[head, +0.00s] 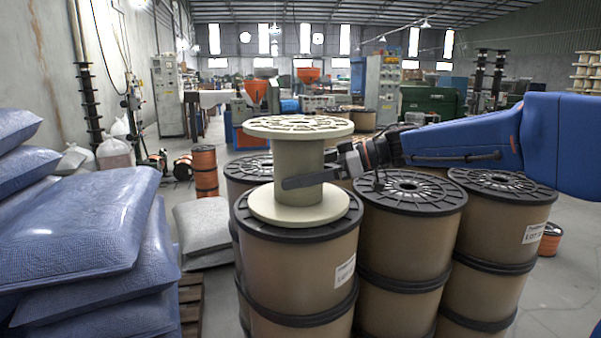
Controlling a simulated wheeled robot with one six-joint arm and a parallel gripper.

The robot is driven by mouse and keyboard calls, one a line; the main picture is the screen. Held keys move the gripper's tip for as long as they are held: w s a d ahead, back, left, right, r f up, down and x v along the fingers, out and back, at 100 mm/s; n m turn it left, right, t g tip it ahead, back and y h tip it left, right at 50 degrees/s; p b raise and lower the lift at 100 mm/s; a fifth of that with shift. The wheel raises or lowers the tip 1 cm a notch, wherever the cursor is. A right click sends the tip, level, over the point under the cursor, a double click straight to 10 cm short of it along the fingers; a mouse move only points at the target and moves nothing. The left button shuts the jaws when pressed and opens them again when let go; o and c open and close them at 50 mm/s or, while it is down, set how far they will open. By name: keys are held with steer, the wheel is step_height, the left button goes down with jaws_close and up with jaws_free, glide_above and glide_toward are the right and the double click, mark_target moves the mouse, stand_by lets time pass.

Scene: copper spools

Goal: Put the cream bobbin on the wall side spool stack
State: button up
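The cream bobbin (297,158) stands upright over the black top flange of the front left spool stack (300,262), the one nearest the left wall. Its lower flange appears to rest on that flange, roughly centred. My gripper (300,181) reaches in from the right between the bobbin's two flanges. One dark finger lies across the front of the core. The other finger is hidden behind the core, so I cannot tell whether they press on it.
More tan spool stacks with black flanges stand close by, in the middle (405,230) and at right (495,225). Blue sacks (75,230) are piled at left. A grey sack (204,226) lies behind the stack. Open floor shows at far right.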

steer(key=shift+r, duration=0.1)
steer(key=shift+d+r, duration=0.1)
steer(key=v, duration=1.2)
